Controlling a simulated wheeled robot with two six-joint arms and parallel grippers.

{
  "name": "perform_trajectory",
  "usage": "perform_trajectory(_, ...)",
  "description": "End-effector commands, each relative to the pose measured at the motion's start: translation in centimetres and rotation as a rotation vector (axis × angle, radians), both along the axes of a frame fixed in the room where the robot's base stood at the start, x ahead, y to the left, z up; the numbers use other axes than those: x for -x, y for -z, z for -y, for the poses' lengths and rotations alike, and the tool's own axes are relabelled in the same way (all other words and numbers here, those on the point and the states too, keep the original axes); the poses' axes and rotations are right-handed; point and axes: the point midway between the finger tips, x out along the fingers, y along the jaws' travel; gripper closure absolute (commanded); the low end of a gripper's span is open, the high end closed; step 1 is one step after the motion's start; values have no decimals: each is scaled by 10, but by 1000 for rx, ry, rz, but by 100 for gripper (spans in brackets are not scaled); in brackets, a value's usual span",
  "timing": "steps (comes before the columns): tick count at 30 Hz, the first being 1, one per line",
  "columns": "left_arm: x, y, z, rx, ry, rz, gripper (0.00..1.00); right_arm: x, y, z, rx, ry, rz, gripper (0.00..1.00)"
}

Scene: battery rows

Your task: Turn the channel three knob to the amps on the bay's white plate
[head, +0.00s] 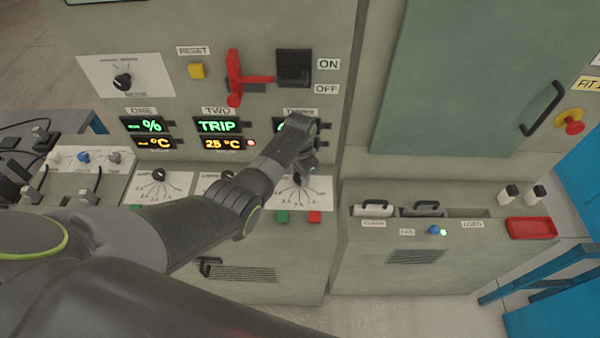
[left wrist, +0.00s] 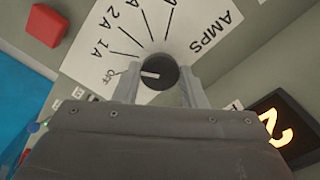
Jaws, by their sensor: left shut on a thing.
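The channel three knob (left wrist: 160,73) is a round black knob with a white pointer line. It sits on a white dial plate (left wrist: 95,62) marked OFF, 1A, 2A and AMPS; its pointer lies towards the OFF mark. My left gripper (left wrist: 160,88) is shut on the knob, one finger on each side. In the head view my left gripper (head: 306,170) covers the knob and part of its dial plate (head: 322,188). My right gripper is not in view.
Green and red buttons (head: 314,217) sit below the dial. Channel two's display (head: 217,126) reads TRIP, beside a lit red lamp. A red lever (head: 236,78) and a black ON/OFF switch (head: 293,68) are above. A white plate (head: 125,88) with another black knob is upper left.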

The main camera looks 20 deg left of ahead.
Motion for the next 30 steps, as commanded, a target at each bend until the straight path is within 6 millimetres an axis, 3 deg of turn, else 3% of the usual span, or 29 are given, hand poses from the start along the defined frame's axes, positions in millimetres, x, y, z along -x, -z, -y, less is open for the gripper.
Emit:
perform_trajectory(8, -1, -1, 0, 0, 0, 3, 85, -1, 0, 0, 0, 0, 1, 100)
perform_trajectory(9, -1, -1, 0, 0, 0, 3, 57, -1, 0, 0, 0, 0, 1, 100)
perform_trajectory(13, -1, -1, 0, 0, -1, 3, 41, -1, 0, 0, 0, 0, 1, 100)
perform_trajectory(23, -1, -2, 0, 0, -1, 1, 41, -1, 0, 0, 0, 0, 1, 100)
perform_trajectory(30, -1, -24, 0, 0, -1, 5, 41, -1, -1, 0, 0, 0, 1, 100)
